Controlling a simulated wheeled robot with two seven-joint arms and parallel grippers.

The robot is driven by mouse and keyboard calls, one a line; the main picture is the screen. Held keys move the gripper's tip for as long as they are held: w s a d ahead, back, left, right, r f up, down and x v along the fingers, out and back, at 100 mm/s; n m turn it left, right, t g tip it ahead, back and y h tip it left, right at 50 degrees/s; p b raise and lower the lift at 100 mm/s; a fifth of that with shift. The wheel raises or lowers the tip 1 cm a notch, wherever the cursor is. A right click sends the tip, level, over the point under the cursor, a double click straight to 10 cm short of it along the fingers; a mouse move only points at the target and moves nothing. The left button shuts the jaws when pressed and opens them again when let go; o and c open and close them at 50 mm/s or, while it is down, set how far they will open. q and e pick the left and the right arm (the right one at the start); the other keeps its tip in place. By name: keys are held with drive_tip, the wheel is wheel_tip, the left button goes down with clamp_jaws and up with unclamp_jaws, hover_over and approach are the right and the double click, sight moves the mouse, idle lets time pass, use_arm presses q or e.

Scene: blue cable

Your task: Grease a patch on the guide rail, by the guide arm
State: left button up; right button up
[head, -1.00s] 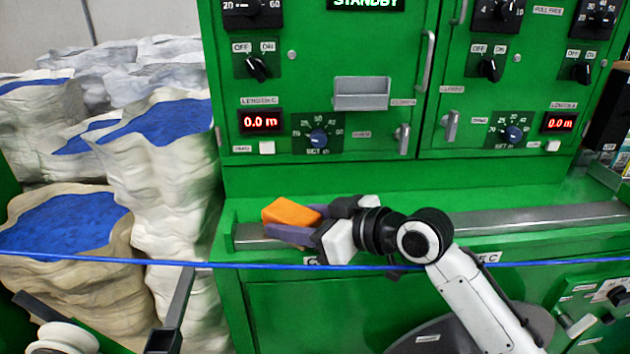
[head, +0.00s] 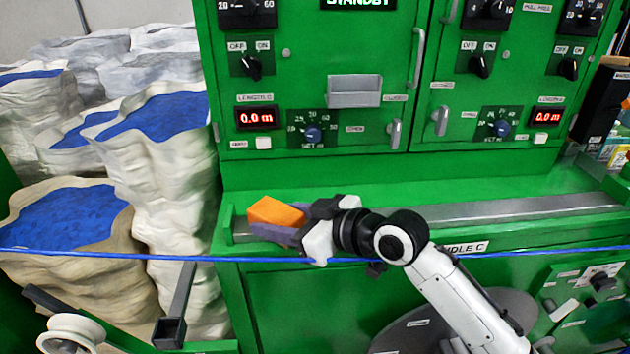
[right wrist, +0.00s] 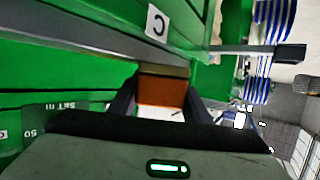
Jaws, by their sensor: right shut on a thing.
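My right gripper (head: 275,228) is shut on an orange block (head: 276,211), held over the left end of the grey metal guide rail (head: 520,208). In the right wrist view the block (right wrist: 162,90) sits between the two dark fingers, its far end by the rail (right wrist: 90,36). I cannot tell if block and rail touch. A dark arm with a square end (head: 170,331), seemingly the guide arm, stands left of and below the rail's left end. It also shows in the right wrist view (right wrist: 290,54). No grease patch can be made out. My left gripper is out of view.
A taut blue cable (head: 120,254) crosses in front of the green machine (head: 290,175), passing close to my right gripper. White sacks with blue contents (head: 60,220) stand at left. A white roller (head: 70,334) is at bottom left. The ledge right of my arm is clear.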

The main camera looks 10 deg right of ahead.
wheel_tip(320, 180, up, 2)
drive_tip(key=shift+s+r+p, duration=0.1)
drive_tip(key=shift+r+p, duration=0.1)
drive_tip(key=shift+p, duration=0.1)
drive_tip(key=shift+w+r+p, duration=0.25)
drive_tip(key=shift+r+p, duration=0.3)
drive_tip(key=shift+r, duration=2)
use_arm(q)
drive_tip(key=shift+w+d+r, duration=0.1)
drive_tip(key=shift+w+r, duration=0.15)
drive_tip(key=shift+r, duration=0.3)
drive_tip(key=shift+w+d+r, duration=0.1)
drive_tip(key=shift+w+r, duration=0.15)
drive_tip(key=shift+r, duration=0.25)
use_arm(e)
drive_tip(key=shift+r, duration=0.25)
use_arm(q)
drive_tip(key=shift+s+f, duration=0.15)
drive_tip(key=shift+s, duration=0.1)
